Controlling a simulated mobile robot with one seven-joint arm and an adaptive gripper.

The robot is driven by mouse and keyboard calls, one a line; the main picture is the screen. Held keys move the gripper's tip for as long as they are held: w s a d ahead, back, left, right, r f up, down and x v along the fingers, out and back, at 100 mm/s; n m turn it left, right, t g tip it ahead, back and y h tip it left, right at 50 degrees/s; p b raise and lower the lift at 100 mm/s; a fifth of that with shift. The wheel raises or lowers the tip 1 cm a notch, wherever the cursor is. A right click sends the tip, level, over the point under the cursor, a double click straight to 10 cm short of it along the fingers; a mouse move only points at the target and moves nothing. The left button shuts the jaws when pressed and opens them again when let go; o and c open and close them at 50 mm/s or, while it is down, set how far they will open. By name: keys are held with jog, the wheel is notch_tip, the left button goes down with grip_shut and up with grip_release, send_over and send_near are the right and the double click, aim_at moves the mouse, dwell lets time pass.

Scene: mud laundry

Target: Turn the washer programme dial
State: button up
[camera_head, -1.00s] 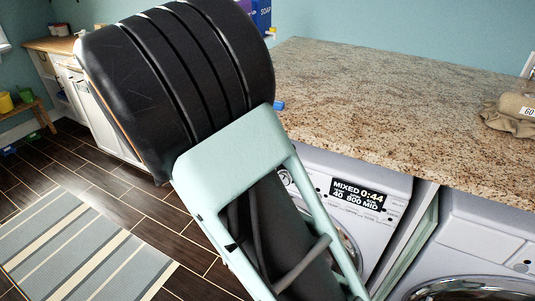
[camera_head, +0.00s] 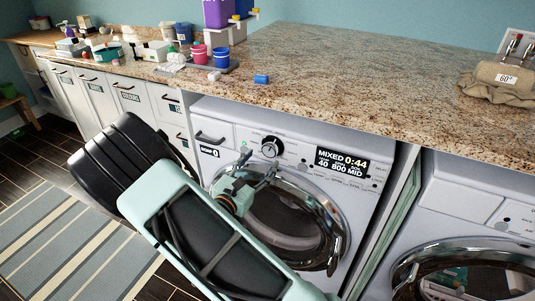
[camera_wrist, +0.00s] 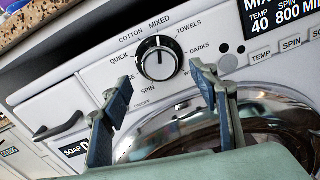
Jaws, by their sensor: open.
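The washer (camera_head: 350,205) stands under the granite counter. Its programme dial (camera_head: 271,147) is a round knob on the front panel, left of the display (camera_head: 342,169), which reads MIXED 0:44, 40, 800 MID. My gripper (camera_head: 258,165) is open and empty, just below and left of the dial. In the wrist view its two fingers (camera_wrist: 160,92) are spread below the dial, apart from it.
The round door (camera_head: 335,240) with its chrome rim is just below my gripper. A soap drawer (camera_head: 212,134) is left of the dial. The counter edge overhangs above. A second machine (camera_head: 470,215) stands to the right. Cups (camera_head: 221,58) and a blue block (camera_head: 261,78) sit on the counter.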

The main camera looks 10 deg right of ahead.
aim_at(268, 152)
jog(key=shift+x, duration=2.4)
jog(key=c, duration=1.2)
jog(key=shift+o, duration=0.2)
